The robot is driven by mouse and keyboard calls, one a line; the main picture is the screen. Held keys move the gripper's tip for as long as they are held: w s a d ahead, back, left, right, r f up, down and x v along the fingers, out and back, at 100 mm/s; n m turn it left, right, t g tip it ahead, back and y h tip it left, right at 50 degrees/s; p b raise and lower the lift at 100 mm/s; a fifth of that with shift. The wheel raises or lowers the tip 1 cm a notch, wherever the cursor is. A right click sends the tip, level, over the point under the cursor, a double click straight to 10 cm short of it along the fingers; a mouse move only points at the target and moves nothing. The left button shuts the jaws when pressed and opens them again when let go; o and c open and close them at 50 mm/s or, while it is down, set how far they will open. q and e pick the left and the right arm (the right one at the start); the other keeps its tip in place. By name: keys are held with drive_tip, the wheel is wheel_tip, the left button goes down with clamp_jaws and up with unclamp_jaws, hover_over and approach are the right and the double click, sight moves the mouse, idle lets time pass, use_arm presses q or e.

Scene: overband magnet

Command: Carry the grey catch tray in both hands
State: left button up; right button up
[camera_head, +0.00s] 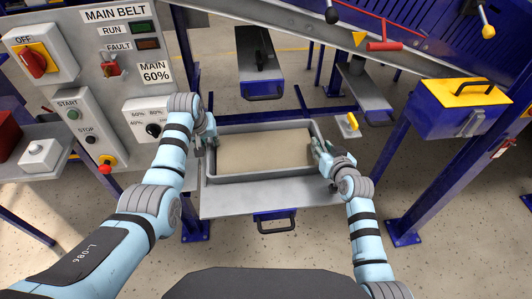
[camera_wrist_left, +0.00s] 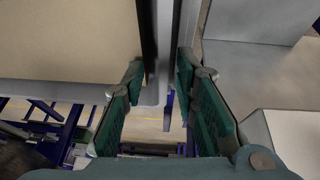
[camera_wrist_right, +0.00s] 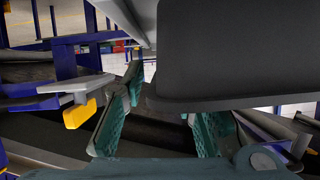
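The grey catch tray (camera_head: 262,179) is a shallow rectangular box with a beige floor, level in the middle of the head view. My left gripper (camera_head: 209,139) is at its left side. In the left wrist view its fingers (camera_wrist_left: 160,72) stand either side of the tray's wall, close to it; firm contact cannot be told. My right gripper (camera_head: 322,152) is at the tray's right side. In the right wrist view a dark grey panel hides part of one finger of that gripper (camera_wrist_right: 160,95), so its hold is unclear.
A light grey plate (camera_head: 270,202) lies directly below and in front of the tray. A control panel (camera_head: 85,85) stands left and a yellow-lidded blue box (camera_head: 462,105) right. Blue posts and a sloping blue frame (camera_head: 445,35) stand around. The floor in front is open.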

use_arm(q)
drive_tip(key=shift+w+f, duration=0.25)
drive_tip(key=shift+f, duration=0.4)
use_arm(e)
drive_tip(key=shift+w+a+f, duration=0.1)
drive_tip(key=shift+w+f, duration=0.15)
drive_tip(key=shift+w, duration=0.4)
drive_tip(key=shift+s, duration=0.1)
use_arm(q)
clamp_jaws()
use_arm(e)
clamp_jaws()
use_arm(q)
drive_tip(key=shift+r, duration=0.1)
use_arm(e)
drive_tip(key=shift+r, duration=0.1)
